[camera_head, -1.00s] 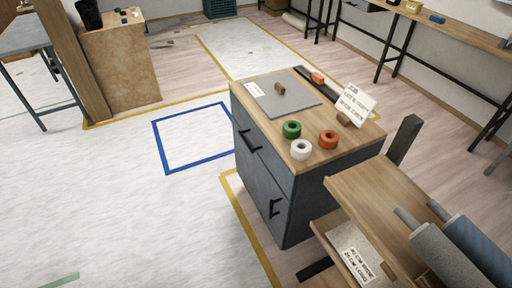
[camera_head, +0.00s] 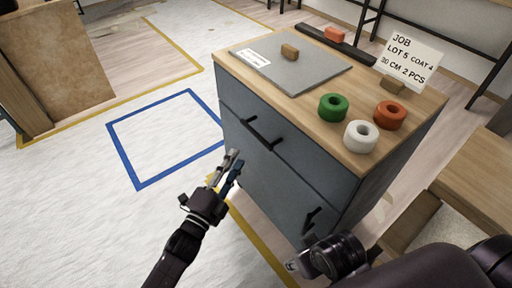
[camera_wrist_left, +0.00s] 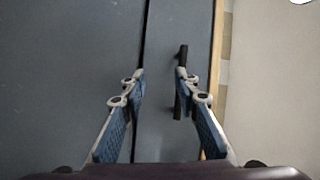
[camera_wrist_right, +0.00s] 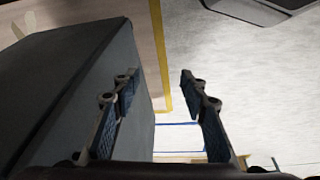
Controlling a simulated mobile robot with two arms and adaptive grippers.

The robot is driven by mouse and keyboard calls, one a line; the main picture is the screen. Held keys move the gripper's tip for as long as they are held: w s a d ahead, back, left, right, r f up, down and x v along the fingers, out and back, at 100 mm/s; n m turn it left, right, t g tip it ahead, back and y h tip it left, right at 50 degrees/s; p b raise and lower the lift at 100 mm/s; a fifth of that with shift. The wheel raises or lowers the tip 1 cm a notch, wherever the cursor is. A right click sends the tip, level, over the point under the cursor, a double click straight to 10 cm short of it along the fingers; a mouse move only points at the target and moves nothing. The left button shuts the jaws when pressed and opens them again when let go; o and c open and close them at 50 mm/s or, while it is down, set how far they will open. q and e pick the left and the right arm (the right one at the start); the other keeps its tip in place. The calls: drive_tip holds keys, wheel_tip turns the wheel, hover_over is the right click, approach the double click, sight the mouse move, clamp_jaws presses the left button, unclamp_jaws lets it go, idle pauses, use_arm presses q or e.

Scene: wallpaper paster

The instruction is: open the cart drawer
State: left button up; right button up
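The blue-grey cart (camera_head: 270,183) with a wooden top stands at centre right. Its upper drawer front has a black bar handle (camera_head: 263,136), and a second black handle (camera_head: 314,218) sits lower down. The drawer looks shut. My left gripper (camera_head: 235,160) is in front of the cart, below and left of the upper handle. In the left wrist view the left gripper (camera_wrist_left: 158,76) is open and faces the cart front, with a handle (camera_wrist_left: 183,55) partly behind its right finger; I cannot tell if they touch. My right gripper (camera_wrist_right: 160,76) is open and empty beside a dark cart side (camera_wrist_right: 85,85).
On the cart top are a grey board (camera_head: 291,66), green (camera_head: 333,107), white (camera_head: 361,136) and orange (camera_head: 390,115) rolls, and a job card (camera_head: 408,58). A wooden table (camera_head: 483,175) stands close at right. White floor to the left is free.

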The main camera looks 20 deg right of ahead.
sight(256, 133)
use_arm(q)
drive_tip(key=w+d+r, duration=0.1)
drive_tip(key=d, duration=0.1)
drive_tip(key=w+d+r+m+h+b, duration=0.1)
drive_tip(key=d+r, duration=0.1)
drive_tip(key=d, duration=0.1)
drive_tip(key=w+d+r+m+h+b, duration=0.1)
drive_tip(key=w+d+r, duration=0.1)
drive_tip(key=d, duration=0.1)
drive_tip(key=shift+r, duration=0.15)
use_arm(e)
drive_tip(key=shift+s+d+r, duration=0.1)
drive_tip(key=shift+s+r, duration=0.35)
drive_tip(key=shift+r, duration=0.05)
use_arm(q)
drive_tip(key=shift+a, duration=0.1)
clamp_jaws()
